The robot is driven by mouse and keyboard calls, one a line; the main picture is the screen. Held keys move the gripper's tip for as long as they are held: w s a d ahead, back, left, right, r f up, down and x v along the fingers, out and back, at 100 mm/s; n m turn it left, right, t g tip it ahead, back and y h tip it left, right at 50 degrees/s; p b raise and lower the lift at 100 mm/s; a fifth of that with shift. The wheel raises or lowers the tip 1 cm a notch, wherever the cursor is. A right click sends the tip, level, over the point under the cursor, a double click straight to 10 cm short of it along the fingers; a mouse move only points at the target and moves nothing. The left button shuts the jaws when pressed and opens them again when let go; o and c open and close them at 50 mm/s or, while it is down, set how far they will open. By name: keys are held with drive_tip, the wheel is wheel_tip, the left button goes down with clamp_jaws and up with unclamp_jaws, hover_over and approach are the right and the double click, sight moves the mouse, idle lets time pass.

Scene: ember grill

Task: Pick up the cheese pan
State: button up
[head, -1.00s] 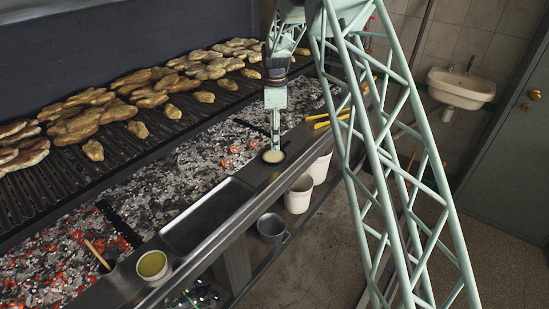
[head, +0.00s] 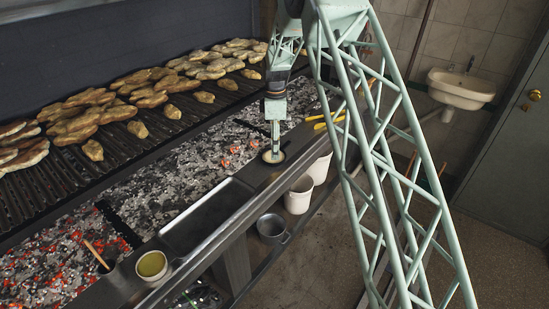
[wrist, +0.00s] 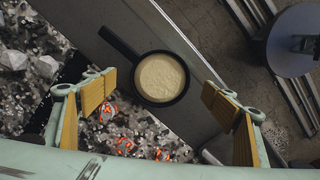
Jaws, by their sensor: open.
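The cheese pan (head: 266,157) is a small round black pan filled with pale cheese. It sits on the dark ledge in front of the coals. In the wrist view the pan (wrist: 160,78) shows whole, with its dark handle pointing to the upper left. My gripper (head: 275,153) is over the pan, pointing down. In the wrist view my gripper (wrist: 158,88) is open, with one yellow-padded finger on each side of the pan, apart from it in the picture. The exact height above the pan is hard to tell.
Glowing coals (head: 200,157) lie behind the ledge, with a grill of flatbreads beyond. Yellow-handled tools (head: 325,121) lie right of the pan. An empty tray (head: 207,215) and a bowl of yellow liquid (head: 151,265) are to the left.

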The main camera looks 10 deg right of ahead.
drive_tip(key=shift+f, duration=2.2)
drive_tip(key=shift+c, duration=0.3)
drive_tip(key=c, duration=1.1)
